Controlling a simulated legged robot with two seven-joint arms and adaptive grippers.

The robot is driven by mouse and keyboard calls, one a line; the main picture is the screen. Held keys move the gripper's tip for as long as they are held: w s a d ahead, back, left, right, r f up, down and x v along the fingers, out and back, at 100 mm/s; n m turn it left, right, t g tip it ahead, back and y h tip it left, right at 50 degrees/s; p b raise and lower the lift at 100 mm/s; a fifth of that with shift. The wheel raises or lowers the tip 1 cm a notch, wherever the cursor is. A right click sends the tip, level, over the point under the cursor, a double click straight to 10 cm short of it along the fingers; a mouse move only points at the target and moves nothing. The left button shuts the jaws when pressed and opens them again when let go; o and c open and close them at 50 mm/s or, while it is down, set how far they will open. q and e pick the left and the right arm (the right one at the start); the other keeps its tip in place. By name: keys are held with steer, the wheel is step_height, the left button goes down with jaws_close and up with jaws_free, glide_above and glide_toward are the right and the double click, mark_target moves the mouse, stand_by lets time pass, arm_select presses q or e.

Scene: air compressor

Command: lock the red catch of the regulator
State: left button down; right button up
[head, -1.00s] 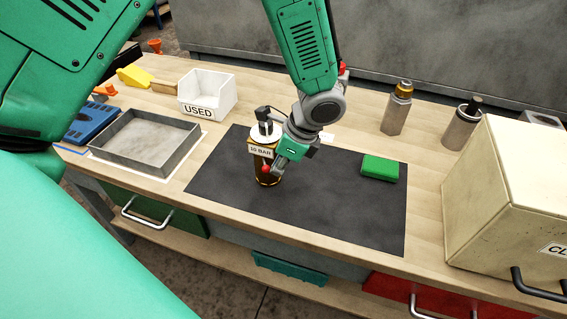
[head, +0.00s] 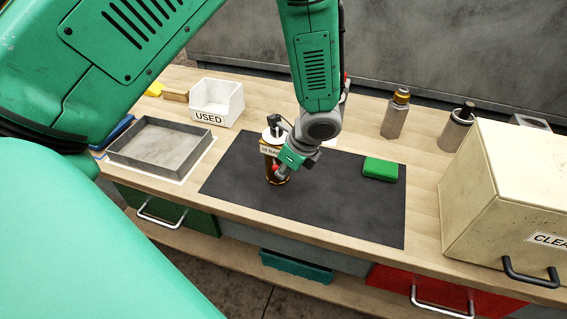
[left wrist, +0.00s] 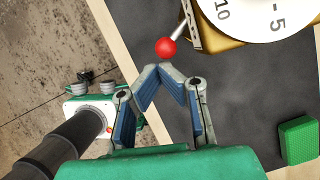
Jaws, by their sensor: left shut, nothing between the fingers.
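The regulator (head: 270,176), a brass-coloured body with a pale top and a "10 BAR" label, stands upright on the dark mat (head: 350,205). Its white dial (left wrist: 250,15) shows at the top of the left wrist view. The red catch (left wrist: 166,47) is a red ball on a thin metal lever at the regulator's side; it also shows in the head view (head: 276,168). My left gripper (head: 282,174) is shut and empty beside the regulator. In the left wrist view its fingertips (left wrist: 160,70) meet just short of the red ball; contact cannot be told.
A green block (head: 380,169) lies on the mat to the right. A "USED" bin (head: 209,118) and a grey tray (head: 190,165) stand to the left. Two metal bottles (head: 394,120) (head: 455,132) and a large cream box (head: 470,215) stand to the right. The mat's front right is clear.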

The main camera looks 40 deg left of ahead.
arm_select(q)
steer(key=shift+a, duration=0.1)
stand_by(0.5)
steer(key=shift+w, duration=0.1)
steer(key=shift+w+d+p, duration=0.2)
steer(key=shift+w+p, duration=0.25)
steer(key=shift+w, duration=0.2)
